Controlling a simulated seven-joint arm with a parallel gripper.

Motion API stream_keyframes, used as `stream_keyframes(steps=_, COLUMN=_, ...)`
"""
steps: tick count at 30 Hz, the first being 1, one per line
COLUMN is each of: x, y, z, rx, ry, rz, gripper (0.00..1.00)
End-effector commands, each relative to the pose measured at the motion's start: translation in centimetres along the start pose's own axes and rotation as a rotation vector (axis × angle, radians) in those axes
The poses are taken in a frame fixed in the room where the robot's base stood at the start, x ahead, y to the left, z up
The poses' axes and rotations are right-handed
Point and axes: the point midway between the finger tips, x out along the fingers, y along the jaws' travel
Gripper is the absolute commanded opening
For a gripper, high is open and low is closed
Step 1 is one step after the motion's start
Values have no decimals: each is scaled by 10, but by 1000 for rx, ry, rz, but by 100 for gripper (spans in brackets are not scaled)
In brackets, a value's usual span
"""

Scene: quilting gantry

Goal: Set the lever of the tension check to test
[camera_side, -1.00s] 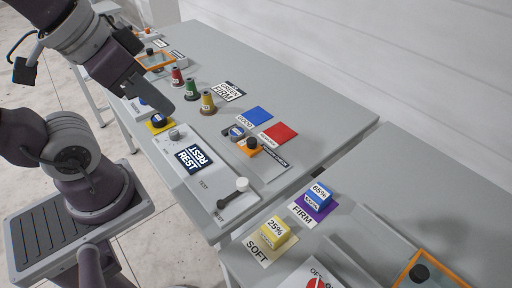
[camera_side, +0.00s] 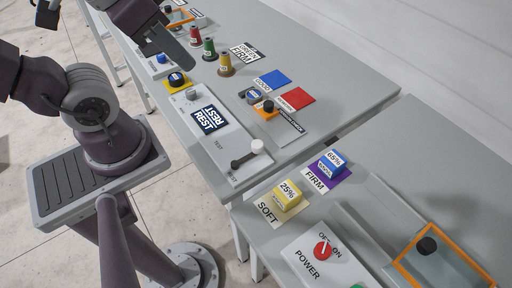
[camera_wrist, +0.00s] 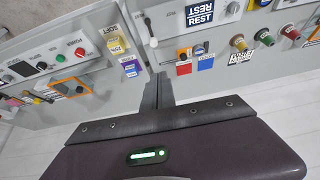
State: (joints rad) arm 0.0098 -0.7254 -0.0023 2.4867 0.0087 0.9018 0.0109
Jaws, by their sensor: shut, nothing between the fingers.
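The lever (camera_side: 246,155) is a dark stem with a white round knob, lying over the front end of a pale panel (camera_side: 222,152) on the grey bench. Its knob end points right, toward the bench's back. A small TEST label is printed beside it, and a dark sign (camera_side: 208,119) on the panel reads REST. The lever (camera_wrist: 150,30) also shows at top centre in the wrist view, beyond my fingers. My gripper (camera_side: 195,67) is shut and empty, above the bench near the coloured spools, apart from the lever. The shut fingers (camera_wrist: 158,82) show in the wrist view.
Red, green and yellow spools (camera_side: 226,66) stand behind the panel. An orange block (camera_side: 264,107) with a dark knob and blue and red squares (camera_side: 296,98) lie right of it. The second bench holds yellow (camera_side: 288,195) and blue (camera_side: 332,163) blocks and a power switch (camera_side: 322,249).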

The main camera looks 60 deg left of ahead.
Motion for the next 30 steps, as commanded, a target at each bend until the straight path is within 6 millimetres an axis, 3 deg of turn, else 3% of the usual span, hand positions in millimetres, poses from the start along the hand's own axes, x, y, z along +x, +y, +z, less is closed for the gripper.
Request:
stream_keyframes(steps=5, x=21, y=9, z=-28, rx=279, ry=-148, rz=-11, gripper=0)
stream_keyframes(steps=9, x=61, y=30, z=-56, rx=619, ry=-295, rz=-8, gripper=0)
stream_keyframes(steps=13, x=110, y=61, z=-69, rx=939, ry=-424, rz=11, gripper=0)
stream_keyframes(steps=18, x=179, y=104, z=-60, rx=1310, ry=-563, rz=51, gripper=0)
stream_keyframes(steps=21, x=209, y=121, z=-49, rx=1460, ry=-618, rz=71, gripper=0)
stream_keyframes(steps=25, x=231, y=133, z=-39, rx=1566, ry=-657, rz=86, gripper=0)
stream_keyframes(steps=30, x=236, y=136, z=-36, rx=1590, ry=-665, rz=90, gripper=0)
